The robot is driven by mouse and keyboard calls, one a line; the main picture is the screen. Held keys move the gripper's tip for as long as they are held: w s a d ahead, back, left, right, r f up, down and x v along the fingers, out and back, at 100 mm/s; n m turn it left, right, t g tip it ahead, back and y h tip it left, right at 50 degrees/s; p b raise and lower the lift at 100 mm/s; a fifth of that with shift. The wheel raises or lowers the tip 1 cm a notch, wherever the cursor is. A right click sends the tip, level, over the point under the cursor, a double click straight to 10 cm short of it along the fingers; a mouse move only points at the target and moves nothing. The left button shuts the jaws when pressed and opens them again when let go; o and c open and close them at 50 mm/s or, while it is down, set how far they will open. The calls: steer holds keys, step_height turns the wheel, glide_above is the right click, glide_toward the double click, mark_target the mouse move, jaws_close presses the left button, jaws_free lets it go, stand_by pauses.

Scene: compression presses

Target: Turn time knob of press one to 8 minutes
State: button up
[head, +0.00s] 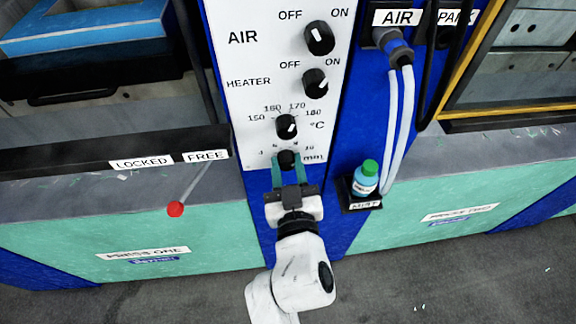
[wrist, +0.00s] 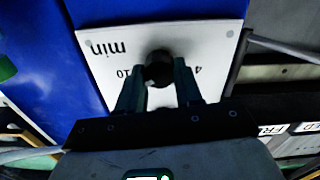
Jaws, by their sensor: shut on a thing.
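The time knob (head: 286,160) is the small black knob at the bottom of the white control panel (head: 262,105), beside the "min" label. My gripper (head: 288,168) reaches up to it from below, and its two teal fingers are shut on the knob's sides. In the wrist view the knob (wrist: 158,69) sits between the fingertips of my gripper (wrist: 159,80). The wrist view shows the "min" label and the numbers 10 and 4 upside down. The fingers and knob hide part of the scale, and I cannot read the knob's pointer. The press one label (head: 143,254) is at lower left.
The temperature knob (head: 287,126) is just above, with the heater knob (head: 315,83) and air knob (head: 319,38) higher. A red-tipped lever (head: 176,209) sticks out at left. A green-capped bottle (head: 366,178) stands in a holder at right, near hanging hoses (head: 397,130).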

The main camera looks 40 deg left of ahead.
steer(key=n, duration=0.4)
steer(key=shift+n+p, duration=0.4)
steer(key=shift+n, duration=1.3)
steer(key=shift+a, duration=0.1)
steer(key=shift+s, duration=0.1)
steer(key=o, duration=1)
steer(key=shift+o, duration=0.2)
steer(key=v, duration=1.1)
steer(key=shift+p, duration=0.3)
